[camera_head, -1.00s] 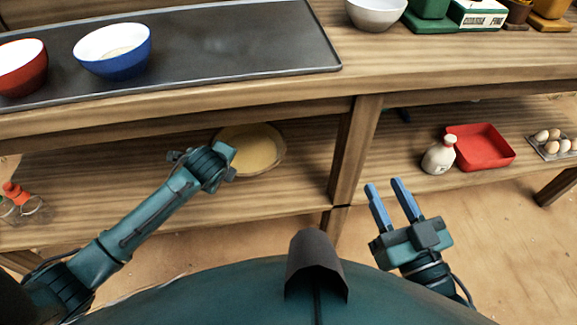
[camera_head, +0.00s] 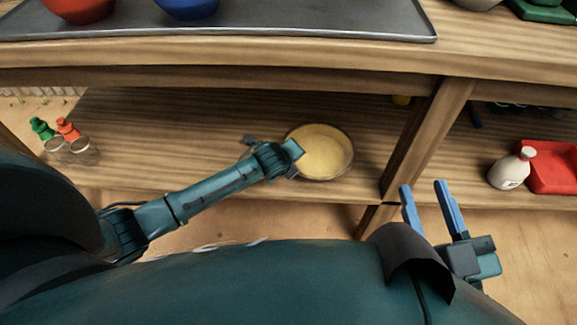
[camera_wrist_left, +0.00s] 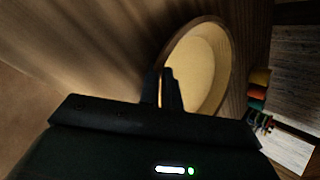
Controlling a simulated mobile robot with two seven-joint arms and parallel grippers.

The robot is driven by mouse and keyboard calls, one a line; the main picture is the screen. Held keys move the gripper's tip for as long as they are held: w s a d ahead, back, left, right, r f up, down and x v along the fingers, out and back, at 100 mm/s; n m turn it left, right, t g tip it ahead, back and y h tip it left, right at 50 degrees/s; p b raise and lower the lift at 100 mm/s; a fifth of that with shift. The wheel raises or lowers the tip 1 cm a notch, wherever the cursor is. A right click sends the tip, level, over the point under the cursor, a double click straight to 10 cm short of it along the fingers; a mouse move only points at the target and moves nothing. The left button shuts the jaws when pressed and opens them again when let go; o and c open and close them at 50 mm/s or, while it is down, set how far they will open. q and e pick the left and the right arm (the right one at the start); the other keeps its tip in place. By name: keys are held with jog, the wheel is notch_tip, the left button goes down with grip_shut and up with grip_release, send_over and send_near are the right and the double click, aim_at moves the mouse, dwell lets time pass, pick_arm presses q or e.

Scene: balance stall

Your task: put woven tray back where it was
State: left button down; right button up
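The woven tray (camera_head: 322,152) is round and shallow, with a pale yellow inside and a brown rim. It is at the lower shelf, left of the wooden post, and looks level. I cannot tell whether its underside touches the boards. My left gripper (camera_head: 292,152) is at the tray's left edge. In the left wrist view, its fingers (camera_wrist_left: 165,88) are close together at the near rim of the tray (camera_wrist_left: 204,70), with a thin tan strip between them. The fingertips are partly hidden in the head view.
The lower shelf (camera_head: 190,120) is bare left of the tray. Jars with green and orange tops (camera_head: 68,142) stand at its left end. The wooden post (camera_head: 425,135) is close to the tray's right. A white bottle (camera_head: 510,170) and red tray (camera_head: 556,165) are further right.

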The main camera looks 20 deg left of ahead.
pick_arm(q)
jog(key=shift+f, duration=0.5)
jog(key=shift+r, duration=0.15)
jog(key=shift+f, duration=0.2)
jog(key=c, duration=1.6)
grip_release()
